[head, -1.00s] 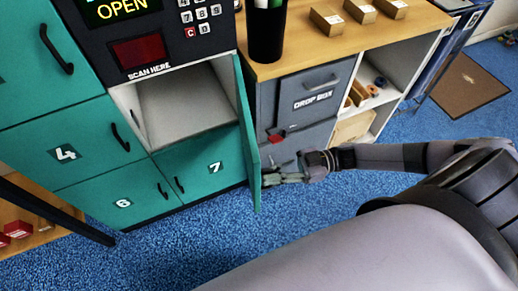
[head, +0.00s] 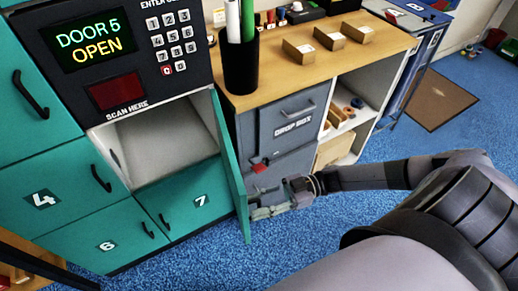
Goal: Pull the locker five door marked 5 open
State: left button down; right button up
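The locker five door (head: 231,165) is a teal panel swung wide open and seen nearly edge-on. Its number is not visible from here. Behind it the pale compartment (head: 165,140) is open and looks empty. The display (head: 91,42) above reads "DOOR 5 OPEN". My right gripper (head: 262,212) is low, just right of the door's lower free edge, on its outer side. Whether it touches the door and how far its fingers are apart cannot be told. My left gripper is not in view.
Doors 4 (head: 45,200), 6 (head: 106,245) and 7 (head: 197,200) are shut. The grey drop box (head: 291,122) cabinet stands close to the right of the open door, under a wooden counter (head: 290,78) with a black pen cup (head: 240,65). Blue carpet is clear in front.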

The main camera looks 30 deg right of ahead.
jog(key=v, duration=1.2)
jog(key=shift+f, duration=0.1)
